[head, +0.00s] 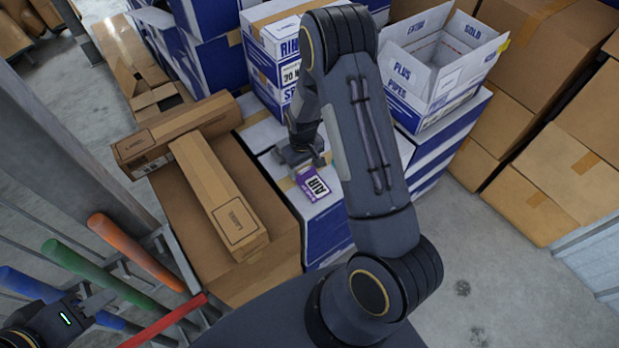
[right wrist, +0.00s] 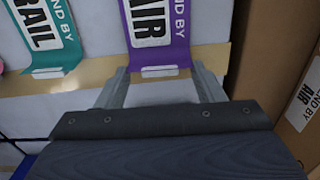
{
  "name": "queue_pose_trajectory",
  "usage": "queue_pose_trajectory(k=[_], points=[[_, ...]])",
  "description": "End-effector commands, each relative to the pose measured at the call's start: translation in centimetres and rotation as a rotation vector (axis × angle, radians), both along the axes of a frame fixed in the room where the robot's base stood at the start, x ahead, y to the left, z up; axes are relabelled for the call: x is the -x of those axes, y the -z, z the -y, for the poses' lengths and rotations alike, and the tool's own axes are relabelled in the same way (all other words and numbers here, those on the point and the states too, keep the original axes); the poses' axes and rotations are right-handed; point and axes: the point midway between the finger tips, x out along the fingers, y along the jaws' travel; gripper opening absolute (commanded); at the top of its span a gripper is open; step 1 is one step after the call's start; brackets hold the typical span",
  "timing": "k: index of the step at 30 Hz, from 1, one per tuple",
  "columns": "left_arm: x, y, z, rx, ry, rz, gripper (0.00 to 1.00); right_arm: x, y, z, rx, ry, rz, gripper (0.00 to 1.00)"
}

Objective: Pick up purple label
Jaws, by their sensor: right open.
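The purple label (head: 312,186), printed "AIR", lies on top of a white and blue box in the head view. It also shows in the right wrist view (right wrist: 158,35), with its lower end by my fingertips. My right gripper (head: 306,163) is just beyond the label in the head view, close over the box top. In the right wrist view my right gripper (right wrist: 162,74) is open, one finger on each side of the label's lower end, not closed on it. My left gripper (head: 100,298) is at the lower left, far from the label; its jaws are unclear.
A teal "RAIL" label (right wrist: 45,35) lies left of the purple one. Brown cartons (head: 222,195) lie left of the box. An open white carton (head: 440,65) stands behind right. Coloured bars (head: 135,250) stick out at lower left.

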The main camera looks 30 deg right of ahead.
Motion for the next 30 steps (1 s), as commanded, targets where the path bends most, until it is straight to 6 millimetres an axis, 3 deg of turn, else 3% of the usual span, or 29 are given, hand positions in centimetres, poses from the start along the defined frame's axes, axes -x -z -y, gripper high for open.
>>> queue_pose_trajectory(k=[3, 11, 21, 30], points=[[0.0, -0.17, 0.0, 0.0, 0.0, 0.0, 0.36, 0.05, 1.04, 0.0, 0.0, 0.0, -0.001, 0.62], [0.0, -0.12, 0.0, 0.0, 0.0, 0.0, 0.36, 0.03, 1.23, -0.02, -0.001, 0.0, 0.0, 0.6], [0.0, -0.12, 0.0, 0.0, 0.0, 0.0, 0.36, 0.03, 1.2, -0.02, -0.001, 0.0, 0.0, 0.16], [0.0, -0.1, 0.0, 0.0, 0.0, 0.0, 0.36, 0.02, 1.14, -0.02, -0.001, 0.0, 0.001, 0.14]])
